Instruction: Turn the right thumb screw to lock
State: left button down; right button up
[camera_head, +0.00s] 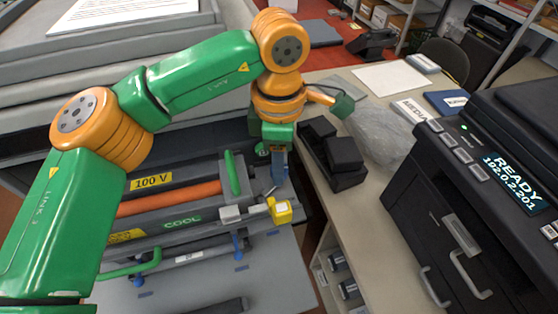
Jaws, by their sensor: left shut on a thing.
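An open printer unit (170,225) shows left of centre, with an orange roller (168,198), a "100 V" label, a green handle (232,172) and a yellow block (280,211) at its right end. My left gripper (277,178) points down at the right end of this unit, just above and behind the yellow block. Its narrow blue-grey fingers are shut on a small part there, at the right thumb screw's place. The screw itself is mostly hidden by the fingers, and its turn angle cannot be told. My right gripper is not in view.
A black box-like device (332,160) stands close to the right of my left gripper, beside a clear plastic bag (385,135) on the beige counter. A black printer (475,200) reading "READY" fills the right. Two blue knobs (237,247) hang at the unit's front.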

pick_arm(q)
jog(key=m, duration=0.6)
jog(key=shift+m, duration=0.3)
dwell(0.4)
jog(key=c, duration=0.5)
grip_release()
notch_tip(320, 180, up, 7)
jog(key=shift+s+r, duration=0.1)
